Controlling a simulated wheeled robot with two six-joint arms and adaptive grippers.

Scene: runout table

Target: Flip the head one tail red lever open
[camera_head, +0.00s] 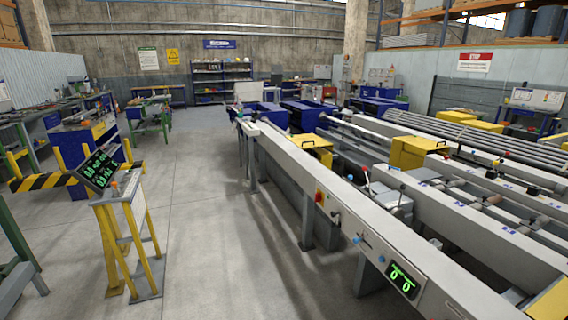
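The long grey runout table (330,182) runs from the lower right toward the back middle. A thin upright lever (368,183) with a reddish tip stands on its inner side. A small red item (422,184) shows farther right on another grey beam. Both are too small to tell whether they are open or shut, or which is head one's tail lever. Neither of my grippers is in view.
A green-lit display (401,280) sits on the table's near face. A yellow stand (128,235) with a tilted display (98,170) and a striped barrier (42,182) stand at left. Yellow boxes (412,152) sit among the beams. The grey floor (215,220) between is clear.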

